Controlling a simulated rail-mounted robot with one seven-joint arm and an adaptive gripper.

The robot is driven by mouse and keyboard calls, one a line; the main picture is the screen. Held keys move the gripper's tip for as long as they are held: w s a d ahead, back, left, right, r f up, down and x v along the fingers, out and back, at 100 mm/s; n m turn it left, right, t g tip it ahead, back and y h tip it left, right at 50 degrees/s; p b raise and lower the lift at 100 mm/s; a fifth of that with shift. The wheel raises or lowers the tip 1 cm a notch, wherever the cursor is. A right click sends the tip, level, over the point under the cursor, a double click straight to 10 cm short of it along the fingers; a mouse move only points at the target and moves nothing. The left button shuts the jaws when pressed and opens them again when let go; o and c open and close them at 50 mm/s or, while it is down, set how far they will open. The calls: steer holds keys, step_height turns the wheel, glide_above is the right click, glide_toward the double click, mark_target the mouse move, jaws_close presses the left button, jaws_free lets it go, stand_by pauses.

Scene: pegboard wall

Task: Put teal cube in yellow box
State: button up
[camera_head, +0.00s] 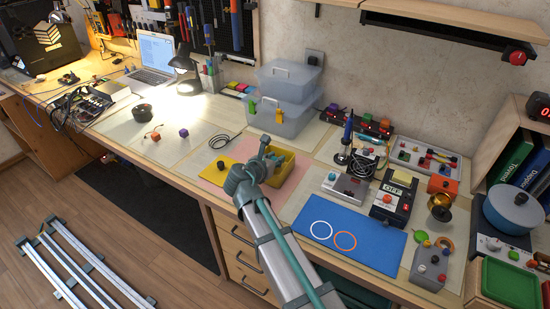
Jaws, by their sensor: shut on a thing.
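The yellow box (291,158) stands on the bench in the middle of the view, at the right of a pink mat. My gripper (269,158) is at the box's left side and partly covers it. The fingers are shut on the teal cube (279,161), a small patch of which shows at their tips. The cube appears over or inside the box opening; its exact height is unclear. My arm hides the front left of the box.
A flat yellow piece with small items (222,167) lies left of my gripper. Clear stacked bins (284,105) stand behind. A blue mat (352,238) lies at front right. A soldering station (345,186) and other devices crowd the right.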

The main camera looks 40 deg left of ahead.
steer(key=shift+f, duration=0.35)
steer(key=o, duration=0.8)
steer(key=shift+r, duration=0.6)
steer(key=v, duration=1.2)
steer(key=shift+a, duration=0.1)
